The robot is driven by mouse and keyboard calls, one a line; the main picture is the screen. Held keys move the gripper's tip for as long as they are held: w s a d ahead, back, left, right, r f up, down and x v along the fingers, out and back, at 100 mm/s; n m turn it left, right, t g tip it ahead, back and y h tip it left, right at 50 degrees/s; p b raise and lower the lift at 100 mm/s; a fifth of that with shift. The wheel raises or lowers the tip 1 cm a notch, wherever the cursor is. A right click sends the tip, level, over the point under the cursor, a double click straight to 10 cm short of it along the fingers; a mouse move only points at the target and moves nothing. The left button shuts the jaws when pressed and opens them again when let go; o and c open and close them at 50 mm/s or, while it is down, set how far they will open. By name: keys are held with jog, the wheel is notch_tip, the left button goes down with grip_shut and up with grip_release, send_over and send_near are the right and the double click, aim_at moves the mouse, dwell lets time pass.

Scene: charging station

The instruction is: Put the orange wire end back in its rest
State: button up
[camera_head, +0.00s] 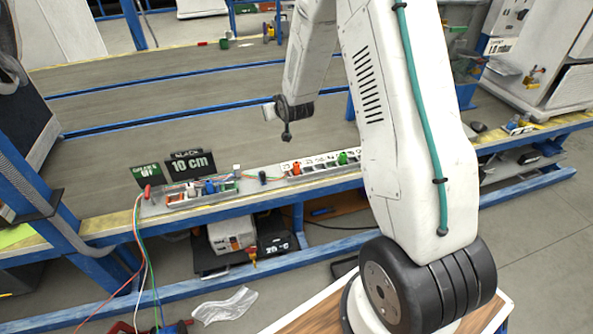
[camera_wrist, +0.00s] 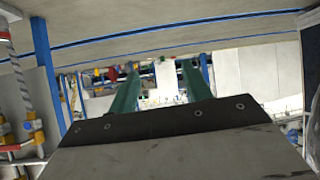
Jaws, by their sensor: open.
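My gripper (camera_wrist: 160,72) shows in the wrist view as two green fingers, apart, with nothing seen between them. In the head view the end of my arm hangs above the bench, behind and above the rail; the fingers cannot be made out. A red-orange wire end (camera_head: 148,191) is at the left end of the rail, with wires hanging down from there. An orange piece (camera_head: 297,168) stands in the right holder (camera_head: 322,169), near a green piece (camera_head: 343,158). I cannot tell which is the task's wire end, and the rest cannot be told apart.
The left holder (camera_head: 204,201) carries several small coloured pieces. Dark label signs, one reading 10 cm (camera_head: 192,163), stand behind it. A blue post and frame (camera_head: 75,215) are at left. The grey benchtop (camera_head: 200,105) behind the rail is largely clear.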

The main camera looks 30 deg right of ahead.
jog(key=w+d+f+t, duration=0.2)
jog(key=d+f, duration=0.1)
jog(key=f, duration=0.6)
jog(key=t+h, duration=0.1)
send_over(296, 162)
jog(key=w+a, duration=0.1)
jog(key=a, duration=0.1)
notch_tip(296, 162, down, 7)
jog(key=s+f+t, duration=0.1)
jog(key=s+f, duration=0.1)
jog(key=f, duration=0.2)
jog(key=s+f+m+t+h, duration=0.1)
jog(key=s+f, duration=0.1)
jog(key=f, duration=0.2)
jog(key=s+d+f+t, duration=0.1)
jog(key=s+f, duration=0.2)
jog(key=shift+f+h, duration=0.4)
jog(key=x, duration=0.7)
jog(key=shift+w+a+r, duration=0.2)
jog(key=shift+w+a, duration=0.05)
jog(key=shift+w, duration=0.05)
jog(key=shift+c, duration=0.3)
jog(key=c, duration=1)
